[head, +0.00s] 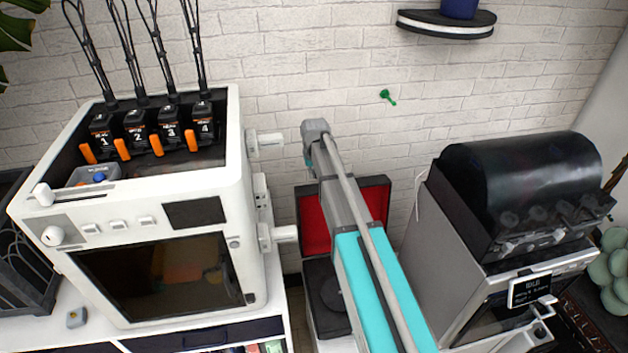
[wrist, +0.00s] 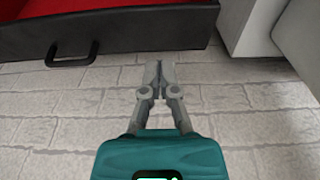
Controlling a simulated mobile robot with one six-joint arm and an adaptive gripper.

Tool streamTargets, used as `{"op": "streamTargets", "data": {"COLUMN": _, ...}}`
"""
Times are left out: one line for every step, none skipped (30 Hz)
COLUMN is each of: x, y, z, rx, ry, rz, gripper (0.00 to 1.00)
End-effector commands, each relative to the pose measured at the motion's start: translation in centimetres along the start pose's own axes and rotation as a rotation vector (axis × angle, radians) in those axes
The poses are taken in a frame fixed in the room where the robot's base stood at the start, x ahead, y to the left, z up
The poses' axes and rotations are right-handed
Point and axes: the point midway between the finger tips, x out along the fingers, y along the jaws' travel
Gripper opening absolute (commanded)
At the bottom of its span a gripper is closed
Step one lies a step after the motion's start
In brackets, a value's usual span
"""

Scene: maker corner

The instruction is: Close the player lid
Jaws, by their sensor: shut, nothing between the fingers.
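The player (head: 325,292) is a dark suitcase record player standing low between the two machines, partly hidden by my arm. Its lid (head: 313,222) stands open against the brick wall, with a red lining and black rim. In the wrist view the lid's black edge (wrist: 150,35) runs across the top, with a black handle (wrist: 72,62) at left. My gripper (wrist: 159,66) is shut and empty, its fingertips close to that edge. I cannot tell if they touch it. In the head view my arm hides the fingers.
A white printer (head: 150,270) with several numbered black cartridges stands at left. White knobs stick out from its right side towards my arm. A grey machine with a black drum (head: 525,185) stands at right. A dark shelf (head: 447,27) and a green pin (head: 388,97) are on the wall.

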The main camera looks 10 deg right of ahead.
Motion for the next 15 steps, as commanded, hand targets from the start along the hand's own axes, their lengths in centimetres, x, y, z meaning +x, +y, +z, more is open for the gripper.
{"op": "streamTargets", "data": {"x": -0.1, "y": 0.2, "z": -2.8, "rx": 0.000, "ry": 0.009, "rz": 0.000, "gripper": 0.00}}
{"op": "streamTargets", "data": {"x": -0.1, "y": 0.3, "z": -3.6, "rx": 0.001, "ry": 0.013, "rz": 0.000, "gripper": 0.00}}
{"op": "streamTargets", "data": {"x": 0.0, "y": 0.4, "z": -4.7, "rx": 0.001, "ry": 0.018, "rz": 0.000, "gripper": 0.00}}
{"op": "streamTargets", "data": {"x": 0.0, "y": 0.5, "z": -5.3, "rx": 0.001, "ry": 0.021, "rz": 0.000, "gripper": 0.00}}
{"op": "streamTargets", "data": {"x": 0.0, "y": 0.5, "z": -5.8, "rx": 0.001, "ry": 0.024, "rz": 0.000, "gripper": 0.00}}
{"op": "streamTargets", "data": {"x": 0.0, "y": 0.6, "z": -6.4, "rx": 0.001, "ry": 0.027, "rz": 0.000, "gripper": 0.00}}
{"op": "streamTargets", "data": {"x": 0.0, "y": 0.6, "z": -6.7, "rx": 0.001, "ry": 0.029, "rz": 0.000, "gripper": 0.00}}
{"op": "streamTargets", "data": {"x": 0.0, "y": 0.7, "z": -6.9, "rx": 0.001, "ry": 0.031, "rz": 0.001, "gripper": 0.00}}
{"op": "streamTargets", "data": {"x": 0.0, "y": 0.7, "z": -7.1, "rx": 0.001, "ry": 0.033, "rz": 0.001, "gripper": 0.00}}
{"op": "streamTargets", "data": {"x": 0.1, "y": 0.7, "z": -7.2, "rx": 0.001, "ry": 0.033, "rz": 0.001, "gripper": 0.00}}
{"op": "streamTargets", "data": {"x": 0.1, "y": 0.7, "z": -7.2, "rx": 0.001, "ry": 0.034, "rz": 0.001, "gripper": 0.00}}
{"op": "streamTargets", "data": {"x": 0.1, "y": 0.7, "z": -7.2, "rx": 0.001, "ry": 0.034, "rz": 0.001, "gripper": 0.00}}
{"op": "streamTargets", "data": {"x": 0.1, "y": 0.7, "z": -7.2, "rx": 0.000, "ry": 0.034, "rz": 0.001, "gripper": 0.00}}
{"op": "streamTargets", "data": {"x": 0.1, "y": 0.7, "z": -7.1, "rx": 0.000, "ry": 0.034, "rz": 0.001, "gripper": 0.00}}
{"op": "streamTargets", "data": {"x": 0.1, "y": 0.7, "z": -7.1, "rx": 0.000, "ry": 0.034, "rz": 0.001, "gripper": 0.00}}
